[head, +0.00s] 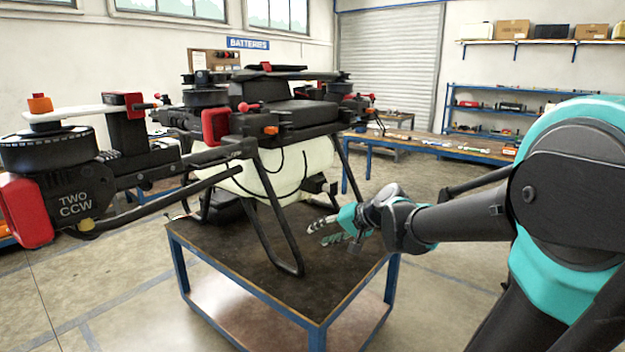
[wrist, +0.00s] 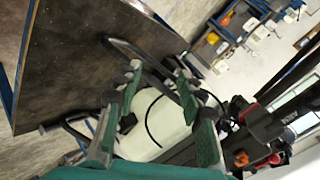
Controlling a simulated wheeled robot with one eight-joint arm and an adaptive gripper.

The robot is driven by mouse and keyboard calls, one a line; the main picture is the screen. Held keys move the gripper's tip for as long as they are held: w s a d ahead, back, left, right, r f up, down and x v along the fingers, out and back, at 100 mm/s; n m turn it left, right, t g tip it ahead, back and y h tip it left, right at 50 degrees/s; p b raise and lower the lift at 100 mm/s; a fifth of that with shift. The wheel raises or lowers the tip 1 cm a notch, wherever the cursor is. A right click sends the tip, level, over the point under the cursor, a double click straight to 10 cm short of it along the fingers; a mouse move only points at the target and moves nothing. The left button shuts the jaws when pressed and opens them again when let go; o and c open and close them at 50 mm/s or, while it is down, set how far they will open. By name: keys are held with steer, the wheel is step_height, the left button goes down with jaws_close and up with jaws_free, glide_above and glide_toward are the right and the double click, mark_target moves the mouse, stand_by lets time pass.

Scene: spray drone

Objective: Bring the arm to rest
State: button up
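My gripper (head: 318,233) reaches in from the right, over the right part of the drone's table, beside the landing legs. In the wrist view its two green-padded fingers (wrist: 156,76) stand apart with nothing held between them. The spray drone (head: 270,118) stands on the table, with a white tank (head: 285,172) and black landing legs. In the wrist view a black landing leg (wrist: 143,58) and the white tank (wrist: 155,125) show beyond the fingers. The gap between the fingers and the leg is hard to judge. My arm is stretched out.
The dark-topped blue-framed table (head: 240,257) carries the drone. The drone's left boom, marked TWO CCW (head: 75,200), juts past it. A workbench (head: 460,150) with small items and a blue shelf rack (head: 505,105) stand behind. The floor to the table's right (head: 440,290) looks clear.

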steer(key=s+d+f+n+g+h, duration=0.2)
steer(key=s+d+f+h, duration=0.6)
steer(key=s+d+f, duration=0.8)
step_height(320, 180, down, 3)
steer(key=shift+s+r+g, duration=0.2)
steer(key=shift+s+g, duration=0.1)
steer(key=shift+s, duration=0.55)
steer(key=shift+d, duration=0.1)
